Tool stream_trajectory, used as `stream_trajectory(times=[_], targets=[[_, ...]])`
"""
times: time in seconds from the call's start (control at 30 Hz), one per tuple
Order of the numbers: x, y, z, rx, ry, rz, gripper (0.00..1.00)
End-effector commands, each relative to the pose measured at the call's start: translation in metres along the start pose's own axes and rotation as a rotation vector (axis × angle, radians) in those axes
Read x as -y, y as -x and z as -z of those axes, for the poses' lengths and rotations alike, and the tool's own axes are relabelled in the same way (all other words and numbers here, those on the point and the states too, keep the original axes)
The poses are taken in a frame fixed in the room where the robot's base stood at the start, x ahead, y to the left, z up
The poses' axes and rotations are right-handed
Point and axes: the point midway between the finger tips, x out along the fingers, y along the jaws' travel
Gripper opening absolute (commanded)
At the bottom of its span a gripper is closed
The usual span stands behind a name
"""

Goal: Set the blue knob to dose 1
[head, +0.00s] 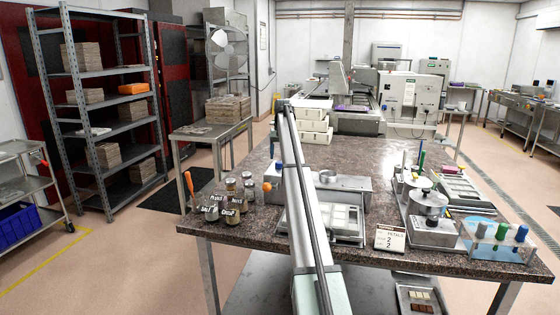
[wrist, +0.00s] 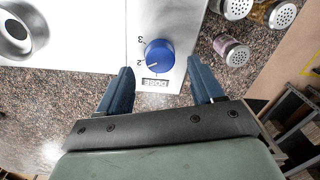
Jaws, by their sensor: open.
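The blue knob (wrist: 158,54) is on a metal panel in the wrist view, beside a DOSE label (wrist: 157,84) that reads upside down. The numerals 3 and 2 show to its left. A short white mark on the knob appears to point towards the 2. The 1 is not visible. My gripper (wrist: 160,66) is open, one finger on each side of the knob's near side, with gaps to both. Whether the fingers are at knob height I cannot tell.
Several shaker jars (head: 230,201) stand left of the dispenser and show in the wrist view (wrist: 231,50). A metal cup (wrist: 15,35) sits on the panel. A mould tray (head: 347,222) and a card (head: 390,237) are at the front; the card appears to read "PETALS".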

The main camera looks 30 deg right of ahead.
Motion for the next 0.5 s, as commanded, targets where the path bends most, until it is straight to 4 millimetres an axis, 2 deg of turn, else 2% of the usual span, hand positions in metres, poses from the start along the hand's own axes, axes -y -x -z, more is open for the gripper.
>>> stream_trajectory(times=[0.2,0.5], targets=[[0.000,-0.023,0.000,0.001,0.000,0.000,0.67],[0.000,-0.029,0.000,0.000,0.000,0.000,0.67]])
